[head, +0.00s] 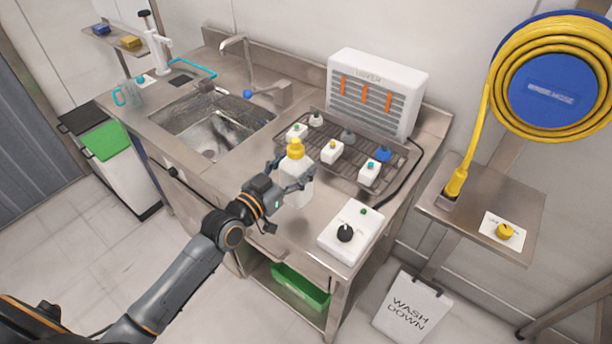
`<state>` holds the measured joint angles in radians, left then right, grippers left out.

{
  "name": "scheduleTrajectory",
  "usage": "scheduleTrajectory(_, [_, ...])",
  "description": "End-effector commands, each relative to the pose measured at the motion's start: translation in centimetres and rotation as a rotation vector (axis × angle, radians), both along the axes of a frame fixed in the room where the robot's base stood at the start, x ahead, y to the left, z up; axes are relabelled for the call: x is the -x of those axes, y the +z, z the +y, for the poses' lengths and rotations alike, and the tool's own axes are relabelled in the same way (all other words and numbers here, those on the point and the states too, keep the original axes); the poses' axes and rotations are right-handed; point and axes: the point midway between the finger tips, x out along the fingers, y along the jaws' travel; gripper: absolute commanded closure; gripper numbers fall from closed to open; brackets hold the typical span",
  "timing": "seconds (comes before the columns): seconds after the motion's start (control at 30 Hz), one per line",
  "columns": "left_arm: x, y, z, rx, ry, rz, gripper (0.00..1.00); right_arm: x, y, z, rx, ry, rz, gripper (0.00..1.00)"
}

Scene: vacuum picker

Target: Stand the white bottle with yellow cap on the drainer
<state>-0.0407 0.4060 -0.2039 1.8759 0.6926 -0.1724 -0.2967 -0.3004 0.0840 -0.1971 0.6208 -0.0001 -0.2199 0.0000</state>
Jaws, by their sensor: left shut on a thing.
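The white bottle with yellow cap (300,194) is upright in my left gripper (297,177), at the front of the steel counter. The gripper is shut around its body, and the fingers hide part of its side. I cannot tell whether its base touches the counter. The drainer appears to be the dark wire rack (333,172) just behind and to the right of the bottle. My right gripper is not in view.
On the rack stand several small white containers with coloured tops (331,154). A white louvred unit (374,88) stands behind it. A white control box (350,232) with a black knob sits at the counter's front right. The sink (212,125) is to the left.

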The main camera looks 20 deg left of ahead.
Motion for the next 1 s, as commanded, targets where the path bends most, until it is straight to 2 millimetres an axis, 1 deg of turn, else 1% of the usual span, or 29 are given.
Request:
scheduleTrajectory(0.03, [-0.6,-0.5,-0.5,0.004,0.001,-0.004,0.9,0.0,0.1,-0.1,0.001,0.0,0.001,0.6])
scheduleTrajectory(0.13, [-1.2,-1.8,-1.2,0.004,0.001,-0.006,0.9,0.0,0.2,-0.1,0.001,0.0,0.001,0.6])
scheduleTrajectory(0.37, [-2.0,-3.3,-2.2,0.002,0.0,-0.006,0.9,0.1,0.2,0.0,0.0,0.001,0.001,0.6])
scheduleTrajectory(0.5, [-2.0,-5.4,-2.1,0.0,0.0,-0.004,0.9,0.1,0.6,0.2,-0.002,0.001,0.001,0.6])
scheduleTrajectory(0.6, [-2.0,-6.1,-2.1,0.001,0.001,-0.007,0.9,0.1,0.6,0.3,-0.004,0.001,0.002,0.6])
scheduleTrajectory(0.87, [-2.0,-6.3,-2.1,0.003,0.001,-0.008,0.9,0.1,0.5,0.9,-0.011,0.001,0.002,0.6])
scheduleTrajectory(0.97, [-2.0,-6.6,-2.1,0.004,0.001,-0.007,0.9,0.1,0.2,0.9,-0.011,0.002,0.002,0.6])
scheduleTrajectory(1.0, [-1.9,-6.7,-2.1,0.002,0.001,-0.002,0.32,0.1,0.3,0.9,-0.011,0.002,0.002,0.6])
